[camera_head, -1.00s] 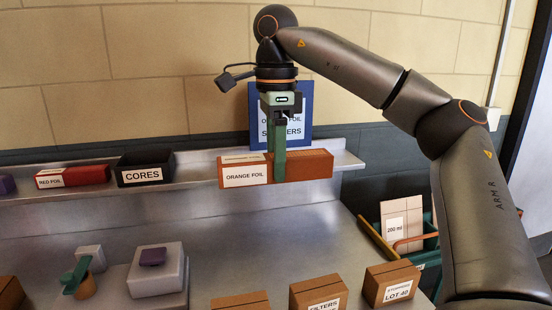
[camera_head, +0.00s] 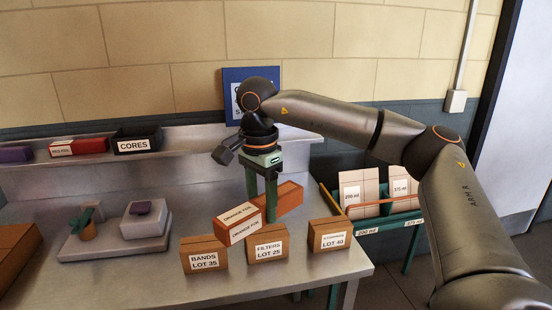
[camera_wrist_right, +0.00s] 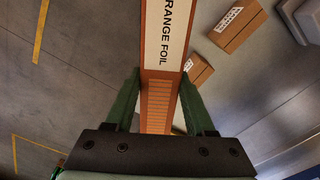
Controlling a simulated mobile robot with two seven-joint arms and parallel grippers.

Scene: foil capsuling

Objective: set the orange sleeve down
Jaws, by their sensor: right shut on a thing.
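The orange sleeve is a long orange box with white "ORANGE FOIL" labels (camera_head: 287,199). It hangs above the bench (camera_head: 195,218), behind the small front boxes; I cannot tell if any part touches the bench. My right gripper (camera_head: 262,205) points down with its green fingers shut around the sleeve's middle. In the right wrist view the sleeve (camera_wrist_right: 160,100) runs between the two fingers (camera_wrist_right: 160,85), its label towards the top. My left gripper is not in view.
Small cartons marked BANDS (camera_head: 204,255), FILTERS (camera_head: 268,244) and a third (camera_head: 330,235) line the front edge. A grey stand (camera_head: 90,246) is at left. The back shelf holds a red box (camera_head: 78,147) and a black CORES bin (camera_head: 137,142). A green rack (camera_head: 385,222) stands right.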

